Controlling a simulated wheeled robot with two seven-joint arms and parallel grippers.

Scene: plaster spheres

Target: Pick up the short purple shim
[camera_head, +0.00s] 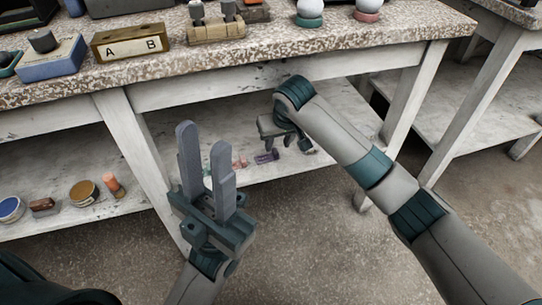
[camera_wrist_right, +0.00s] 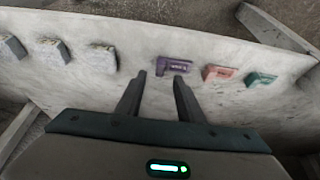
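A purple shim (camera_wrist_right: 174,61) lies on the lower shelf in the right wrist view, just beyond my fingertips. It also shows in the head view (camera_head: 266,157), near the shelf's front edge. My right gripper (camera_wrist_right: 160,76) is open and empty, with the shim ahead of it and slightly to the right of the middle between its fingers. In the head view my right gripper (camera_head: 268,130) is above the shelf, close to the shim; its fingers are hard to make out. My left gripper (camera_head: 204,136) is open and empty, pointing up in front of the bench.
A pink shim (camera_wrist_right: 219,73) and a green shim (camera_wrist_right: 261,79) lie right of the purple one in the wrist view. Grey blocks (camera_wrist_right: 48,50) lie to its left. The worktop (camera_head: 290,45) overhangs the shelf. A bench leg (camera_head: 137,150) stands left of my left gripper.

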